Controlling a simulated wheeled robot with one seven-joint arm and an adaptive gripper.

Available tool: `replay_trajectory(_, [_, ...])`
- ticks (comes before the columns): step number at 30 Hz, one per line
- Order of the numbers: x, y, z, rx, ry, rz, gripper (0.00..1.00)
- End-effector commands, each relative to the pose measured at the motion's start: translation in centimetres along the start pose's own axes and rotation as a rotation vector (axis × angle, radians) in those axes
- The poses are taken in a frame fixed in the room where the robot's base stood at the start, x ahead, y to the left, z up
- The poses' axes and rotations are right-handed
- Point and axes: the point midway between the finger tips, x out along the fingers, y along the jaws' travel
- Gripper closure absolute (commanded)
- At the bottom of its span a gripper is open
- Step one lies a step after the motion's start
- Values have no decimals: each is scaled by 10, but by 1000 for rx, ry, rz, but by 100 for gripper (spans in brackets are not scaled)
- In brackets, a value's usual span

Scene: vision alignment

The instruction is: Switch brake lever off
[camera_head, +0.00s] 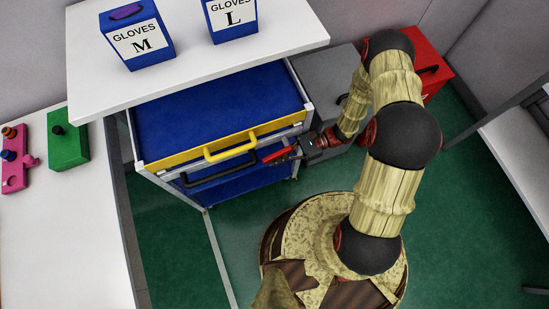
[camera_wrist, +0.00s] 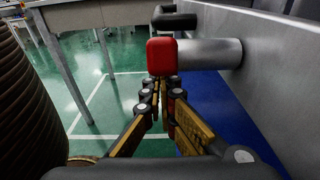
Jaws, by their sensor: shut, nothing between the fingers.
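The brake lever appears as a red block on a grey cylinder (camera_wrist: 160,57) in the wrist view, sticking out sideways from a grey panel on the right. In the head view a red piece (camera_head: 277,156) shows at the front right of the drawer cart (camera_head: 300,88), just left of my gripper (camera_head: 302,147). In the wrist view my gripper (camera_wrist: 156,88) is shut and empty, its fingertips just below the red block in the picture. I cannot tell whether they touch it. The lever's pivot is hidden.
The cart has a yellow handle (camera_head: 230,147) and a black handle (camera_head: 220,173). A white tabletop (camera_head: 190,70) with two glove boxes overhangs its back. A grey cabinet (camera_head: 325,75) and a red box (camera_head: 430,70) stand behind my arm. Green floor (camera_head: 160,235) lies open in front.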

Motion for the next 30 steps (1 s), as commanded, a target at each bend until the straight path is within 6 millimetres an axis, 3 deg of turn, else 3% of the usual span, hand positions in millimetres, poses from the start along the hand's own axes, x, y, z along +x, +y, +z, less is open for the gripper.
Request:
replay_trajectory(5, [0,1,-7,0,0,0,100])
replay_trajectory(13, [-4,9,-48,1,-1,4,100])
replay_trajectory(21, [-56,8,-73,-1,0,1,100])
replay_trajectory(30, [-85,8,-93,0,-1,4,100])
